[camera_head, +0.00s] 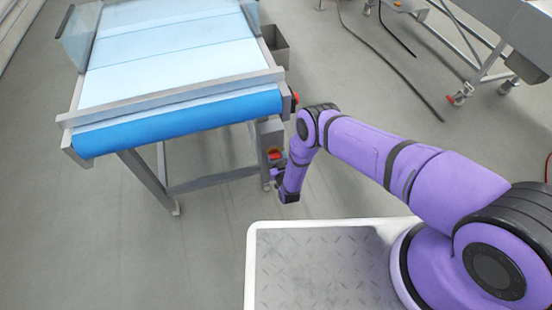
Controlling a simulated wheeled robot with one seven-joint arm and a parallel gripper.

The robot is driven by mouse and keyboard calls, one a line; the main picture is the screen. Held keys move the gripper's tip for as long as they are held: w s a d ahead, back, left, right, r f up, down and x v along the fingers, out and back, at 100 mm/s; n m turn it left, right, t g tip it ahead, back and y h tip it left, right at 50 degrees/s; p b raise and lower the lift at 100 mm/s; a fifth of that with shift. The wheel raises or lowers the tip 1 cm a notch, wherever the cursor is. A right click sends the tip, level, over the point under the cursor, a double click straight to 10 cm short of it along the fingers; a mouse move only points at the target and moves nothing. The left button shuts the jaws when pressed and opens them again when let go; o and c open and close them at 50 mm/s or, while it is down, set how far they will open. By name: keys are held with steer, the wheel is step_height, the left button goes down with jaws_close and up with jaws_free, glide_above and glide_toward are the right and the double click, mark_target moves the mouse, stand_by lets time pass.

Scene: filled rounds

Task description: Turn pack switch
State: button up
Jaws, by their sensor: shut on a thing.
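A grey control box (268,133) hangs at the right end of the conveyor frame, with a small red and orange part (274,153) on its near face. The pack switch itself is too small and too covered to make out. My purple arm bends down, and my gripper (279,173) sits against the lower front of this box, just below the red part. The jaws are small and mostly hidden by my wrist; they are shut on what appears to be the switch.
The conveyor (180,122) has a blue roller end, a pale belt and clear side guards. A red button (296,97) sits at its right corner, close to my arm. Another metal machine (475,75) stands at upper right, with dark cables on the floor. Floor left of my base is clear.

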steer(key=shift+s+a+f+n, duration=0.1)
steer(key=shift+n, duration=2.7)
steer(key=o, duration=0.9)
steer(key=v, duration=1)
steer(key=shift+s, duration=0.4)
